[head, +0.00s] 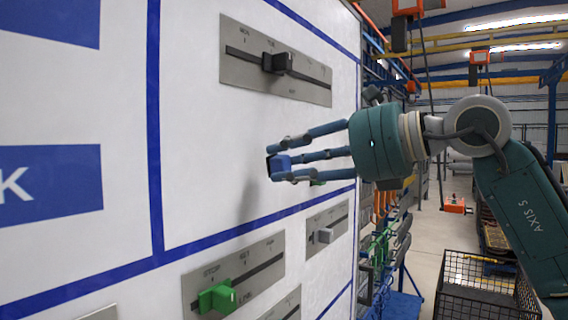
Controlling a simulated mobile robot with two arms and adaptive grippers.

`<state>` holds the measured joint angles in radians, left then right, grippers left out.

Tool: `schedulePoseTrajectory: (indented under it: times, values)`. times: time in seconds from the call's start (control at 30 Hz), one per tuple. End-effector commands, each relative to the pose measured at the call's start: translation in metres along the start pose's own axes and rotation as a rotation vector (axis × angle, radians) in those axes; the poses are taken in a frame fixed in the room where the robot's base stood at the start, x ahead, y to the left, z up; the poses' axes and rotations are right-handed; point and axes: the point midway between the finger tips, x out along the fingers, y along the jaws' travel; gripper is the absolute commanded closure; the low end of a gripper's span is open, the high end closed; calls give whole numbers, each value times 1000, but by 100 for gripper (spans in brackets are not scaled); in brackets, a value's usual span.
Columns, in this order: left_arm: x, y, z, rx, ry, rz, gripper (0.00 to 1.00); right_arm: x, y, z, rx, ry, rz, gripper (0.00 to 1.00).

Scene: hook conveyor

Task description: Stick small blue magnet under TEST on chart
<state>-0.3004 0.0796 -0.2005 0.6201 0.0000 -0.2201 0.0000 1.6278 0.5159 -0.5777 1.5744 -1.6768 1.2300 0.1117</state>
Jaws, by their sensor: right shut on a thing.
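The small blue magnet (283,166) is between the fingertips of my right gripper (279,160), at the face of the white chart board (195,130). My right gripper reaches in from the right and is shut on the magnet. A dark edge shows on the magnet's board side; I cannot tell whether it touches the board. I cannot make out the word TEST for certain. My left gripper is not in view.
A grey plate with a black slider (277,63) is above my gripper. A black wire crate (480,290) stands at the lower right.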

Motion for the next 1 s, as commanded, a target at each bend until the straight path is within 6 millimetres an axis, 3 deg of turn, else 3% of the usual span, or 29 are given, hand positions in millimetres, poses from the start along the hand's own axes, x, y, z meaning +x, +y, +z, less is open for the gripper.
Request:
schedulePoseTrajectory:
  times: [1.0]
  values:
    - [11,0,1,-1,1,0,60,-35,0,-7,0,0,0,92]
